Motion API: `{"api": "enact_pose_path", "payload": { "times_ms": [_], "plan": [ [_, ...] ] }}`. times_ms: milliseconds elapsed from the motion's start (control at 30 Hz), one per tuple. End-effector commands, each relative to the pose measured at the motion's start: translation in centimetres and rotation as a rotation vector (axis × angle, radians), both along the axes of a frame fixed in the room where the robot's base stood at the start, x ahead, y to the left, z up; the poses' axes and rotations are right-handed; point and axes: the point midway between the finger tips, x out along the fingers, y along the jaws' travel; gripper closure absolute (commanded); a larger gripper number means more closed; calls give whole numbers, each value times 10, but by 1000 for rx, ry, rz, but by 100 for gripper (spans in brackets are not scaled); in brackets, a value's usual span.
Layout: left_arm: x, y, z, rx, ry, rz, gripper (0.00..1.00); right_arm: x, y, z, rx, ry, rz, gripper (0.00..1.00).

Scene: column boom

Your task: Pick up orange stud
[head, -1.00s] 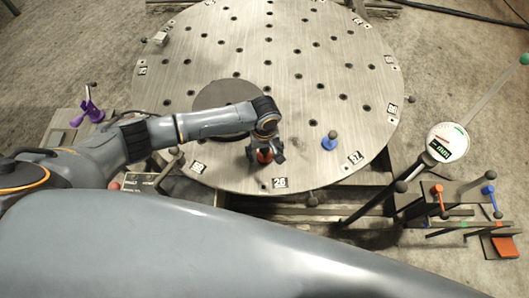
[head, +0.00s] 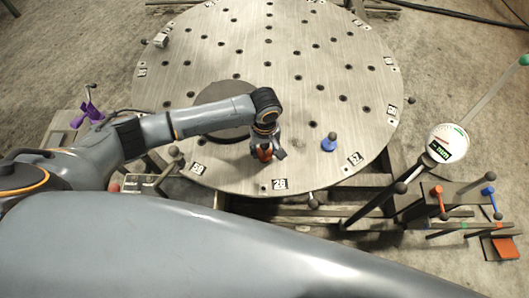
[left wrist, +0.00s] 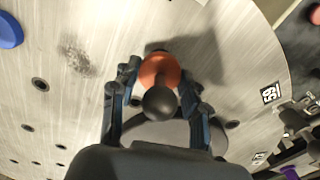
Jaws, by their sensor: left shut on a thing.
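The orange stud (left wrist: 160,70) has an orange body with a dark ball knob; in the left wrist view it sits between the two fingers of my left gripper (left wrist: 158,92). In the head view the orange stud (head: 264,154) shows as a small orange patch, partly hidden by the fingers. My left gripper (head: 267,153) is shut on it over the front part of the round metal plate (head: 310,85). I cannot tell whether the stud touches the plate. My right gripper is in neither view.
A blue stud (head: 329,143) stands on the plate just right of my left gripper. A dark disc (head: 222,95) lies on the plate behind my forearm. At right are a dial gauge (head: 447,142) and a rack with orange and blue pieces. A purple piece (head: 88,112) stands at left.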

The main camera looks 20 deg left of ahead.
Motion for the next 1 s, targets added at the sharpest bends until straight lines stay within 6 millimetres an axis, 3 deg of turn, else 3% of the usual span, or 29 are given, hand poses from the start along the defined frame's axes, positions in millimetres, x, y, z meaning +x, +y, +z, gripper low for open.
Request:
{"api": "enact_pose_path", "payload": {
  "times_ms": [233, 400, 700, 1000],
  "plan": [
    [-36, -35, 55, -8, -1, -8, 87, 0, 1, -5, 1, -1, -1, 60],
    [-69, -65, 72, -7, 2, -7, 87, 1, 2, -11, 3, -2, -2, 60],
    [-98, -91, 91, -3, 2, -3, 87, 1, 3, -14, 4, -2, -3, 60],
    [-102, -94, 94, -1, 3, -2, 87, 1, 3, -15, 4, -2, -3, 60]
  ]
}}
